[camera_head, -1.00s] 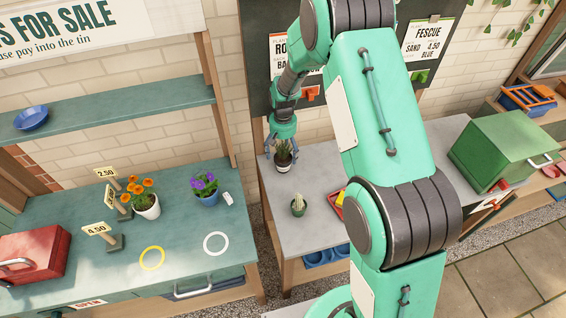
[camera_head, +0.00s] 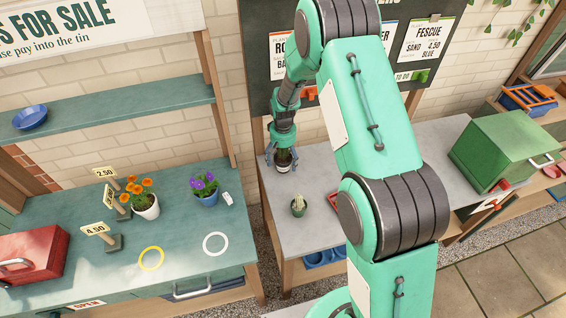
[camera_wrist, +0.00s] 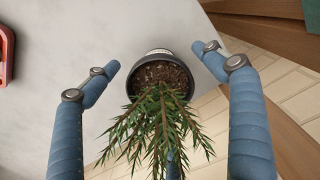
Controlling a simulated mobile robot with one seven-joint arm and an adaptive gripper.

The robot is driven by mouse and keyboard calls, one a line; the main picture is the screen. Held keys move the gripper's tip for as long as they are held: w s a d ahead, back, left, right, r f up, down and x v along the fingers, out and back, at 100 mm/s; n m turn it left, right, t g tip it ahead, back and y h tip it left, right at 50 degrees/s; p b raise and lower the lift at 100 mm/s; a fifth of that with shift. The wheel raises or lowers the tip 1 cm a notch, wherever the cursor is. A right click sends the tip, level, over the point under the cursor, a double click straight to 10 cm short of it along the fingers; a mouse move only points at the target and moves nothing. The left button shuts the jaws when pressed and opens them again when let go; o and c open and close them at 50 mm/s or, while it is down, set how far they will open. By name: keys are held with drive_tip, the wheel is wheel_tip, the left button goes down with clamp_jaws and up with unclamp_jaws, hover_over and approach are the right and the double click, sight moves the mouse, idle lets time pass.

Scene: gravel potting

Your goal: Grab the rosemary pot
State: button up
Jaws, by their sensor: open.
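The rosemary pot (camera_wrist: 160,76) is a round dark pot with a pale label, filled with brown soil. Green needle-leaved sprigs (camera_wrist: 160,128) lean from it toward the bottom of the wrist view. In the head view the pot (camera_head: 283,167) stands on the grey bench near its back left corner, partly hidden by my gripper. My gripper (camera_head: 283,157) is low over the plant, pointing down. In the wrist view its open blue fingers (camera_wrist: 158,68) lie on either side of the pot, with a visible gap on each side.
A small cactus pot (camera_head: 298,207) stands on the grey bench (camera_head: 320,232) in front. A teal counter (camera_head: 185,268) at left holds orange (camera_head: 146,205) and purple (camera_head: 206,189) flower pots.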

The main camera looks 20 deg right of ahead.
drive_tip(key=c, duration=1.5)
drive_tip(key=shift+r, duration=0.2)
drive_tip(key=shift+c, duration=0.2)
wheel_tip(320, 180, up, 10)
drive_tip(key=shift+f+p, duration=0.15)
drive_tip(key=shift+p, duration=0.35)
